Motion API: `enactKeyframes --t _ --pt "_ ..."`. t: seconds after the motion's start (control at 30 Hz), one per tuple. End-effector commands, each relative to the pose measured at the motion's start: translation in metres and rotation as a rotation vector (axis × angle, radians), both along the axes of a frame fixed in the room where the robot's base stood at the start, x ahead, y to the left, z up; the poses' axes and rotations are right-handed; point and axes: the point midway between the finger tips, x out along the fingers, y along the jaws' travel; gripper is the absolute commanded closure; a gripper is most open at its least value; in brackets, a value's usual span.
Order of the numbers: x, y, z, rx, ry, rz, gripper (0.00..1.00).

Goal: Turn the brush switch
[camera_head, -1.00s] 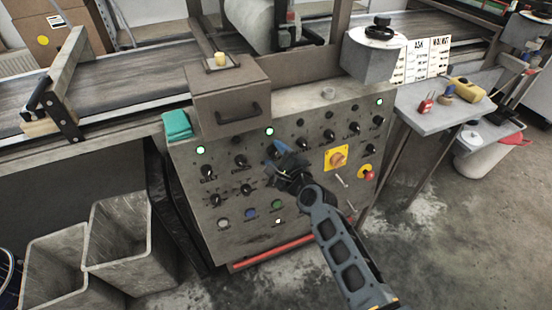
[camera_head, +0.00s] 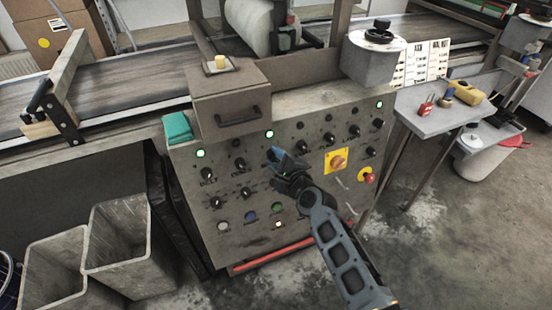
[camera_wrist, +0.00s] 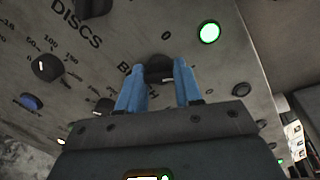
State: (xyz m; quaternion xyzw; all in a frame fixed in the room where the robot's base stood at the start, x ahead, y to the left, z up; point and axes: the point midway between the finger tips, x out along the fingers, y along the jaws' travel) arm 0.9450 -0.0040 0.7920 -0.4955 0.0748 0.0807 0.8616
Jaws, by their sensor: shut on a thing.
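The brush switch (camera_wrist: 158,68) is a dark round knob on the grey control panel (camera_head: 190,185). The knob's pointer direction cannot be told.
A lit green lamp (camera_wrist: 209,33) is close to the knob. A neighbouring knob (camera_wrist: 47,68) is at left. A yellow-plated switch (camera_head: 337,161) and a red stop button (camera_head: 367,176) lie right of my gripper. A drawer box (camera_head: 230,98) juts out above.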

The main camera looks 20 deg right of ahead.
Motion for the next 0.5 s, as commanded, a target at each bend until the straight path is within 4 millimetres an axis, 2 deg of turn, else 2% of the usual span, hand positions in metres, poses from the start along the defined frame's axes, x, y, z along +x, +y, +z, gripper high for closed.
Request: enactKeyframes --t 0.27,0.5 --pt "0.0005 -0.0008 0.0021 -0.077 -0.003 0.012 0.96" --pt "0.0006 -0.0008 0.0027 -0.254 -0.003 0.044 0.96"
